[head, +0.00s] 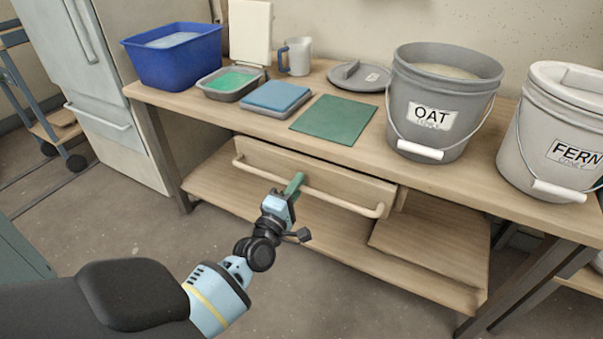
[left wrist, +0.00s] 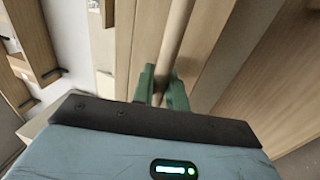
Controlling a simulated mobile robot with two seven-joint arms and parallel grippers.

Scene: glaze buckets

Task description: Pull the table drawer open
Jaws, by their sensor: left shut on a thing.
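The wooden table drawer (head: 330,179) sits under the tabletop, with a long wooden bar handle (head: 340,203) across its front. My left gripper (head: 294,186) is at the handle, left of its middle, with its green fingers shut around the bar. The left wrist view shows the green fingers (left wrist: 163,88) on either side of the handle bar (left wrist: 174,45). The drawer's inside does not show, and I cannot tell whether its front stands out from the table. My right gripper is not in view.
On the wooden table (head: 340,150) stand a blue tub (head: 175,65), a grey OAT bucket (head: 435,105), a FERN bucket (head: 550,140), a green mat (head: 333,120) and a mug (head: 298,57). A lower shelf (head: 420,255) lies below. Floor in front of the drawer is clear except for my arm.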

